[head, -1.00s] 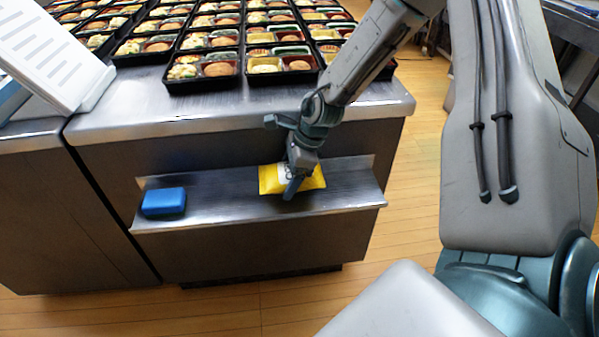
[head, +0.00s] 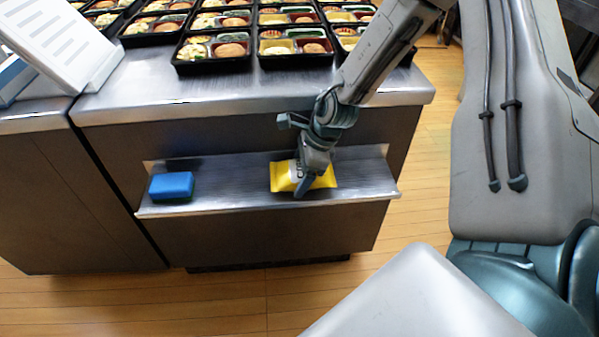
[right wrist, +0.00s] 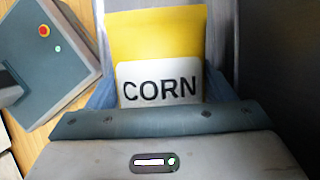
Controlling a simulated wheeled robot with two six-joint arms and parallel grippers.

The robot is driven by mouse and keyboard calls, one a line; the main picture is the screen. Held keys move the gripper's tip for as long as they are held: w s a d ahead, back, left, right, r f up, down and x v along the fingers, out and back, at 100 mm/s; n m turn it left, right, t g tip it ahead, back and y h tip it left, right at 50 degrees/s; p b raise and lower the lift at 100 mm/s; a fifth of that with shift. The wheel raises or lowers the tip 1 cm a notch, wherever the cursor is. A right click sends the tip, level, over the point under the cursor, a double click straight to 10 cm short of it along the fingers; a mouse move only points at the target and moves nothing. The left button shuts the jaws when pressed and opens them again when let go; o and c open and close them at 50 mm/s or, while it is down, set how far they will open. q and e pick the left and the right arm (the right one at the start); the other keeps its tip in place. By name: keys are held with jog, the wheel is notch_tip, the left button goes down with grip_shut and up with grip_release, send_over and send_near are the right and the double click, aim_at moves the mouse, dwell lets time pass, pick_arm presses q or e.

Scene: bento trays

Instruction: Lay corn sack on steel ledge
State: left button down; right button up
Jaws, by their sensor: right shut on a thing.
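The corn sack (head: 284,177) is a yellow packet at the steel ledge, right of the ledge's middle. In the right wrist view the sack (right wrist: 155,38) shows a white label reading CORN. My right gripper (head: 303,190) is shut on it, reaching down from above. The steel ledge (head: 235,192) juts from the front of the counter. The sack appears to be on or just above the ledge; I cannot tell if its underside touches. My left gripper is not in view.
A blue block (head: 171,187) sits on the ledge's left end. Bare ledge lies between it and the sack. The steel counter (head: 250,92) above carries black bento trays (head: 213,65) and a white slanted panel (head: 62,40) at left.

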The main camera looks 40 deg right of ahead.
jog(key=shift+f, duration=0.1)
jog(key=o, duration=0.9)
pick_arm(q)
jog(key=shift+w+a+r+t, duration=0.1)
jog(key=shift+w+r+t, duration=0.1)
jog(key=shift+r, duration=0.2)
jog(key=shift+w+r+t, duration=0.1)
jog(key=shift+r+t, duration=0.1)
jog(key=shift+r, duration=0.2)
